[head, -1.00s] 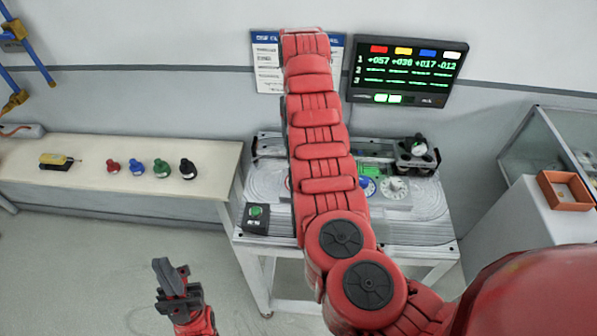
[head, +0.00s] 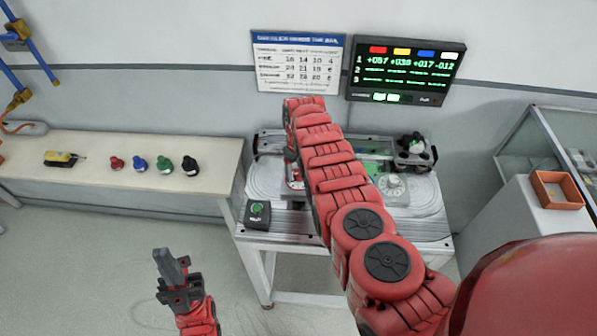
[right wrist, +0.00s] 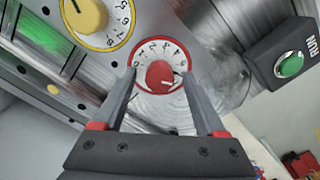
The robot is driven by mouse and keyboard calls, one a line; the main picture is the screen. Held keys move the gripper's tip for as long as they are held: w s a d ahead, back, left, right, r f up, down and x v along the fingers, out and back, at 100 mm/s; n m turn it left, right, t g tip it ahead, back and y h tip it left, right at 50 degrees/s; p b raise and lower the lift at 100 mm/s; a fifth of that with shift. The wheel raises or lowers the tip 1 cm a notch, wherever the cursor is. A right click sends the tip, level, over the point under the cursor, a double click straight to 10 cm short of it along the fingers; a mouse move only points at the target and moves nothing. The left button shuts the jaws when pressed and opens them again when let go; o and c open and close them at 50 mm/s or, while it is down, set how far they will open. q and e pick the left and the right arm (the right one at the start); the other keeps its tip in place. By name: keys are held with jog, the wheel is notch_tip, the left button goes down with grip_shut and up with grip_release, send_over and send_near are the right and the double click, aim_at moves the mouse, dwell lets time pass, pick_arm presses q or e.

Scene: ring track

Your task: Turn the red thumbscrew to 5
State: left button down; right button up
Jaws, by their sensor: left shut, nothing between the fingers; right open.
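The red thumbscrew (right wrist: 160,74) shows in the right wrist view, inside a white dial with a red rim and black numbers. Its exact setting is too small to read surely. My right gripper (right wrist: 160,76) is open, with one finger on each side of the red knob in the picture; I cannot tell whether they touch it. In the head view the red dial (head: 295,185) shows partly, left of my right arm, which hides much of the bench (head: 410,229). My left gripper (head: 172,265) is shut and empty, over the floor to the left.
A yellow dial (right wrist: 88,15) sits beside the red one. A box with a green RUN button (right wrist: 290,64) stands on the other side; it also shows in the head view (head: 258,214). A lit screen (head: 405,72) hangs behind. Several spare knobs lie on the left table (head: 60,190).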

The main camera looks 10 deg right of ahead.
grip_shut()
dwell(0.5)
jog(key=shift+n, duration=1.1)
jog(key=shift+f+n+b, duration=0.15)
jog(key=shift+n+b, duration=0.5)
jog(key=shift+n, duration=0.55)
jog(key=shift+n+b, duration=0.35)
jog(key=shift+n, duration=0.15)
